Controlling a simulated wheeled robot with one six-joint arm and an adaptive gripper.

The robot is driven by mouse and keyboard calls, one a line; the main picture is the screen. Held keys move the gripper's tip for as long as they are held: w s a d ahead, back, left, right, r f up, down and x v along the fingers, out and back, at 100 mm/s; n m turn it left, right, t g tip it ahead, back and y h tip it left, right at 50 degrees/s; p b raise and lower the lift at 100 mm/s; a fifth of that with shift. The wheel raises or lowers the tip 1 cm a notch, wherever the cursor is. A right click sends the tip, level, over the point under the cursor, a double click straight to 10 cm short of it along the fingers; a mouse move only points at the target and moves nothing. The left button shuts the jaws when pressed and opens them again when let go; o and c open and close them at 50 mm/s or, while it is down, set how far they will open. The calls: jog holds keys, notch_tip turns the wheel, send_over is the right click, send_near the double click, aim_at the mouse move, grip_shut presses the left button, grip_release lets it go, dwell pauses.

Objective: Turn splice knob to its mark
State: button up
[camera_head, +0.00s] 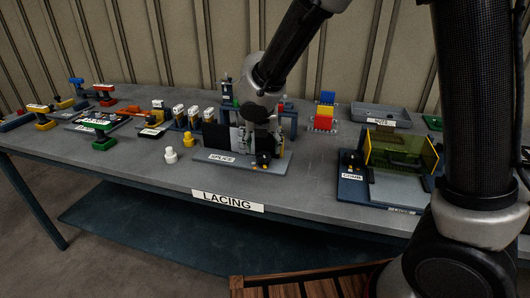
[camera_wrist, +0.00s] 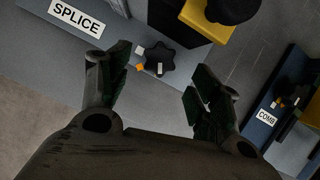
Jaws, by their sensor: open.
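The splice knob (camera_wrist: 158,59) is a black, lobed knob on the grey splice base. It lies between my gripper's fingertips in the wrist view, with space on both sides. A white pointer shows on its near edge. An orange mark (camera_wrist: 140,68) and a white mark (camera_wrist: 139,50) lie on the base to its left, and the pointer faces neither. My gripper (camera_wrist: 160,72) is open and empty. In the head view the gripper is over the front right of the splice station (camera_head: 215,160), and the knob is dark and small there.
A yellow block (camera_wrist: 207,22) with a black round part stands just beyond the knob. The comb station (camera_head: 350,190) is to the right. Bare table lies in front, near the LACING label (camera_head: 227,201).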

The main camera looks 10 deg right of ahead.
aim_at(264, 155)
jog(key=x, duration=0.5)
jog(key=shift+f, duration=0.2)
jog(key=shift+c, duration=0.2)
jog(key=c, duration=1)
